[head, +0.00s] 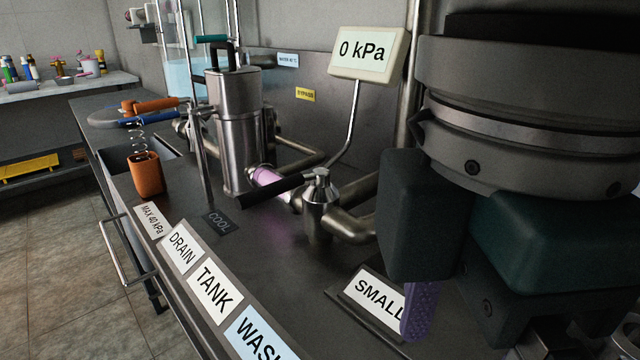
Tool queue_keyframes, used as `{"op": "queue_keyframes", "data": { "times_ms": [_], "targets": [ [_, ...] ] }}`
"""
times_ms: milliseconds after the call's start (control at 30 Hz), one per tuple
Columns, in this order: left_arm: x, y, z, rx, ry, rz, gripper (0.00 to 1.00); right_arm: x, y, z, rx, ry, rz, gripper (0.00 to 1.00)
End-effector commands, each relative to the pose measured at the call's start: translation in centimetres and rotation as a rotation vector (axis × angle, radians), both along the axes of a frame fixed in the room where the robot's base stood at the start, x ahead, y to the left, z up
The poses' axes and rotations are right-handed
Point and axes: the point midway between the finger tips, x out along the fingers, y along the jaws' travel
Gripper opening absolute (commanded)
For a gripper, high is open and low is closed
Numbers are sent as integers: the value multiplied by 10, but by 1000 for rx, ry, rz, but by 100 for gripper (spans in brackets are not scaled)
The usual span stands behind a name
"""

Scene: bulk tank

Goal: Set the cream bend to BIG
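The SMALL label (372,298) lies on a dark plate on the bench top, at the lower middle right. Its right end is covered by my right gripper (420,308). That gripper is very close to the camera and fills the right side, with a dark finger and a purple pad pointing down over the label. Its other fingertip is not clearly seen, so I cannot tell how far it is open. No BIG label and no clearly recognisable cream bend show; my gripper hides that area. Shiny metal parts (598,338) show at the lower right edge. My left gripper is out of view.
A steel valve (320,205) with a black lever stands on pipes behind the SMALL label. DRAIN, TANK (214,290) and WASH labels line the front edge.

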Motion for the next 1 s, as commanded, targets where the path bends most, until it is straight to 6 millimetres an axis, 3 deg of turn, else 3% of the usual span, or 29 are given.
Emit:
{"op": "queue_keyframes", "data": {
  "times_ms": [300, 500, 867, 1000],
  "targets": [
    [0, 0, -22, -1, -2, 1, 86, -1, 0, -59, 0, 3, -1, 86],
    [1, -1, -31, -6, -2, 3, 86, -1, 0, -86, 2, 0, -1, 86],
    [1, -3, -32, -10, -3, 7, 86, 0, 0, -93, 2, -1, 1, 86],
    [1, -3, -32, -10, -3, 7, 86, 0, 0, -92, 2, -1, 1, 74]
  ]
}}
